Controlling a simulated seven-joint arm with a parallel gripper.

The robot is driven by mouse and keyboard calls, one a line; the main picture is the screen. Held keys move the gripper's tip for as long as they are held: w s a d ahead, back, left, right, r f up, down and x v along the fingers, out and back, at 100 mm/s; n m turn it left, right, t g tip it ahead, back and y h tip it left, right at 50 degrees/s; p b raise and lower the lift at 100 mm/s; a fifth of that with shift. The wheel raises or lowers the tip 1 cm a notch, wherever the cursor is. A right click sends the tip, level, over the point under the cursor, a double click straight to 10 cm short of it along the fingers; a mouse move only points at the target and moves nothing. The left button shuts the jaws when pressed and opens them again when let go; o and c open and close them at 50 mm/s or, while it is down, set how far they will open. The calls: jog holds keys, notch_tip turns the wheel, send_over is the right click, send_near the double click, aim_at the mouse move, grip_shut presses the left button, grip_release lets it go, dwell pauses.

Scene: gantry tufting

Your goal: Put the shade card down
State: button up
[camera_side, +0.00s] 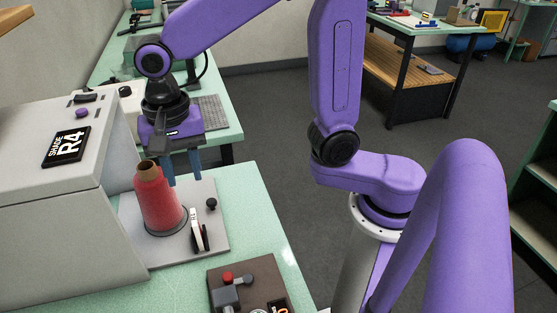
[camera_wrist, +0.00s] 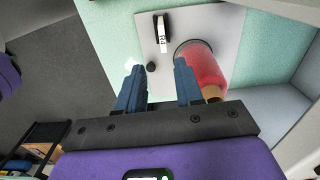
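A small white card marked R4 (camera_wrist: 163,42), with black parts beside it, stands on the grey plate (camera_wrist: 227,22). In the side view the card (camera_side: 197,232) is near the plate's front right edge, right of the red cone (camera_side: 158,203). My gripper (camera_side: 184,178) is above the rear part of the plate, pointing down, behind the cone.
The red cone (camera_wrist: 202,68) stands close to the right finger. A black knob (camera_side: 211,204) rises from the plate. A grey machine (camera_side: 50,215) with a black SHADE R4 sign (camera_side: 67,147) is at left. A brown control box (camera_side: 250,287) sits in front. The green bench (camera_side: 258,215) is clear at right.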

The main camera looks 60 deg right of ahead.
jog(key=s+d+f+n, duration=0.1)
jog(key=s+d+n, duration=0.6)
jog(key=n, duration=0.3)
jog(key=s+d+f+n, duration=0.2)
jog(key=s+d+n, duration=0.6)
jog(key=s+n, duration=0.2)
jog(key=shift+s+f+n, duration=0.25)
jog(key=shift+s+n, duration=0.05)
jog(key=shift+n, duration=0.2)
